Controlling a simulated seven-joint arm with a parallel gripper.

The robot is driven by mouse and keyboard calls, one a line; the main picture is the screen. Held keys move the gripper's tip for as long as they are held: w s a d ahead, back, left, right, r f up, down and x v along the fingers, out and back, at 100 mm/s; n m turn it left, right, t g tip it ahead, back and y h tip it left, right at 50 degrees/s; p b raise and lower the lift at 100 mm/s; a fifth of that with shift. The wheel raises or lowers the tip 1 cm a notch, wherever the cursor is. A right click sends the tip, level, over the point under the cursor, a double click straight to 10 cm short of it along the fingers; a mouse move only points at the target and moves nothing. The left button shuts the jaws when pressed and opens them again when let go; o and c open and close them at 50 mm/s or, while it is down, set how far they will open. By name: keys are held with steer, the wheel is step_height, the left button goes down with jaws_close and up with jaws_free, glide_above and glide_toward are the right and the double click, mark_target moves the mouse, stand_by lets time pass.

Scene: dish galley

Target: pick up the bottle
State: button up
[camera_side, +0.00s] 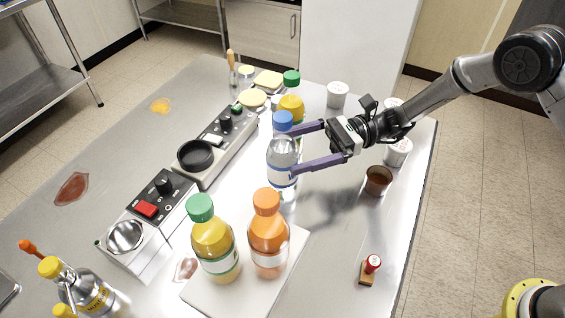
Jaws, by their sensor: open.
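A clear bottle with a blue cap (282,155) stands upright near the middle of the metal table. My gripper (294,147) reaches in from the right with its two purple fingers apart, one near the bottle's neck and one near its body. The fingertips overlap the bottle in the picture; I cannot tell whether they touch it. Other bottles stand close by: a yellow one with a green cap (215,248) and an orange one (268,240) at the front, and a yellow one with a green cap (291,104) just behind.
A brown cup (378,181) and a small red-topped item (370,268) stand to the right. White lidded jars (337,95) stand behind. A black bowl (196,155) and a control unit (160,205) are left. A pale board (225,295) lies under the front bottles. Bare table (345,240) lies front right.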

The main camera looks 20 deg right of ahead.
mark_target(267, 154)
steer(key=shift+w+a+r, duration=0.1)
steer(key=shift+a, duration=2.8)
jaws_close()
steer(key=shift+r, duration=0.1)
